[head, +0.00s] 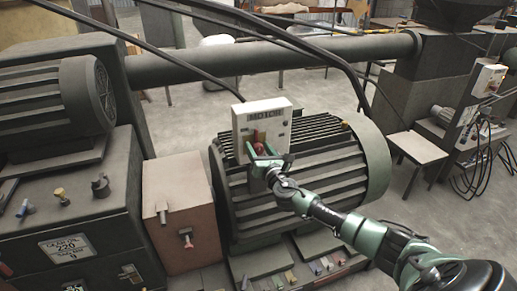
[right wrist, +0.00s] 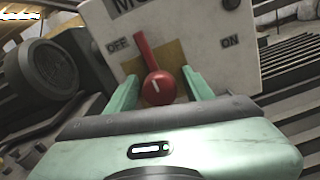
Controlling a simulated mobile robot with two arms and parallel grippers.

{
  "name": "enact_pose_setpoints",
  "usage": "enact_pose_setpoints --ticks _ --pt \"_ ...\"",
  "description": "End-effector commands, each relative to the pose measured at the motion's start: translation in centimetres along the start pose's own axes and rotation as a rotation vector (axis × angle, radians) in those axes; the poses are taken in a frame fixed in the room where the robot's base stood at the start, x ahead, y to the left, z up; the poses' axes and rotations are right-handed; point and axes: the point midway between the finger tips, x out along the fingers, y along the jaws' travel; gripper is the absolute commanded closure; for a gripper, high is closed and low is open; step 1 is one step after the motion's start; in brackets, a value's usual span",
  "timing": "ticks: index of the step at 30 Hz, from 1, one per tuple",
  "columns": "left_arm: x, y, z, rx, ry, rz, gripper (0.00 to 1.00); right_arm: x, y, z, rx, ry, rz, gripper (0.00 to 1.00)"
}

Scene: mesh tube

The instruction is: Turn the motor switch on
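The motor switch box (head: 263,117) is a white box labelled MOTOR on top of the large ribbed motor (head: 320,175). It also shows in the right wrist view (right wrist: 205,28). Its red lever (right wrist: 148,60) has a round knob with a white mark and points up, tilted left toward OFF; ON is at the right. My right gripper (head: 262,158) is at the front of the box. In the right wrist view, its green fingers (right wrist: 160,88) stand apart on either side of the red knob, with a gap visible. My left gripper is not in view.
A thick horizontal pipe (head: 270,56) runs behind the motor, and black cables (head: 335,60) hang near the box. A dark machine with a gauge plate (head: 66,246) stands left. A reddish box (head: 180,215) stands beside the motor. A small table (head: 416,148) is at right.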

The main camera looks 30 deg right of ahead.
Motion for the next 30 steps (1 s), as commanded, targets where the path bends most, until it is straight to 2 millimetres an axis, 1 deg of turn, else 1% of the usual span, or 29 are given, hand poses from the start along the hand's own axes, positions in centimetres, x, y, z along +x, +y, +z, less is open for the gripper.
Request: enact_pose_setpoints --ticks 1,2,3,5,11,17,23,30 --pt "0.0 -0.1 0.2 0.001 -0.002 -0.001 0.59 0.0 0.0 0.0 0.0 0.0 0.0 0.65" --pt "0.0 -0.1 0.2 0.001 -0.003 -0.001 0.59 0.0 0.0 0.0 0.0 0.0 0.0 0.73" --pt "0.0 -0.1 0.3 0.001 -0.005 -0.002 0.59 0.0 0.0 0.0 0.0 0.0 0.0 0.84" --pt "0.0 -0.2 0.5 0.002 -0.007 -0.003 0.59 0.0 0.0 0.0 0.0 0.0 0.0 1.0" --pt "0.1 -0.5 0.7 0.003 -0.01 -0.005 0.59 0.0 0.0 -0.1 0.009 0.0 0.0 1.0" --pt "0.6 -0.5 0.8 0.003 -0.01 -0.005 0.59 -0.1 -0.1 -0.2 0.07 0.0 -0.001 1.0" --pt "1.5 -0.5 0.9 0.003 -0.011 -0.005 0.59 0.0 -0.1 -0.3 0.205 -0.001 0.0 1.0" --pt "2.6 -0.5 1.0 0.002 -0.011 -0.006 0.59 -0.1 -0.2 -0.4 0.427 0.0 -0.001 1.0"
